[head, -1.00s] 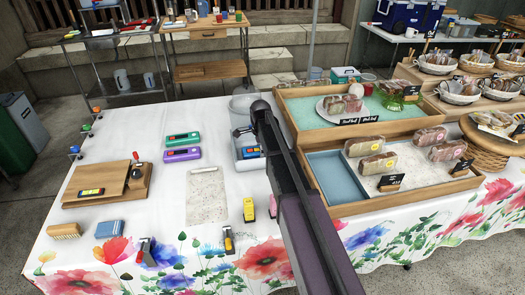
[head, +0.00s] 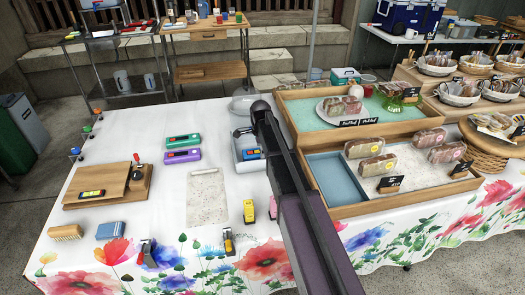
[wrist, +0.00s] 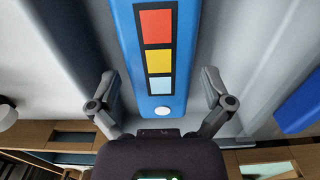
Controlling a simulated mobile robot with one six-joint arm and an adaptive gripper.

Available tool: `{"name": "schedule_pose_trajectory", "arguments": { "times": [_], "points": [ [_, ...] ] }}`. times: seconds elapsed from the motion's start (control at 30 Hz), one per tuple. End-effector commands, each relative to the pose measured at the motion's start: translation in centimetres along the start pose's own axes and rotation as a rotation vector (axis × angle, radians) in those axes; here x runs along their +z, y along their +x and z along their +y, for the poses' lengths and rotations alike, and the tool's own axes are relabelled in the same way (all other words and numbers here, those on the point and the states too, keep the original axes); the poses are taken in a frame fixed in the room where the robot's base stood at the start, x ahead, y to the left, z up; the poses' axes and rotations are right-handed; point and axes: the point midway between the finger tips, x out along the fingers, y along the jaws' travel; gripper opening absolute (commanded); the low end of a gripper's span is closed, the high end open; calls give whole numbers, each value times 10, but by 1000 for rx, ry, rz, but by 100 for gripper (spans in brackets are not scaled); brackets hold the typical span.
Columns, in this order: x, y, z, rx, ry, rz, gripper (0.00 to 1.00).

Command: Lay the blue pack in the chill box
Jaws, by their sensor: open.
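The blue pack (wrist: 155,60), with red, yellow and light blue squares and a white round button, fills the middle of the wrist view. My gripper (wrist: 155,90) is open, with one finger on each side of the pack and gaps between. Grey walls surround it, apparently those of the grey-white box (head: 250,167) on the table, which I take as the chill box. In the head view, blue shapes show inside this box, partly behind my arm, and my fingers are hidden. Another blue thing (wrist: 300,105) lies at the right in the wrist view. Whether the pack touches the box floor is unclear.
A green pack (head: 182,140) and a purple pack (head: 182,156) lie left of the box. A wooden display tray (head: 400,203) with wrapped loaves stands close on the right. A grey bowl (head: 243,104) is behind the box. A speckled board (head: 207,198) lies in front.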

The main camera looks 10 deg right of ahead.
Motion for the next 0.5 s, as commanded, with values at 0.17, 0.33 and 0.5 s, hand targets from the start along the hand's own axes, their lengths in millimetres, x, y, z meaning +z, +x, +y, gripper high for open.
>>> {"name": "schedule_pose_trajectory", "arguments": {
  "times": [0.17,0.33,0.5],
  "points": [
    [0,-17,0,0,0,0,100],
    [0,-32,0,0,0,0,100],
    [0,-46,0,0,0,0,100]
  ]
}}
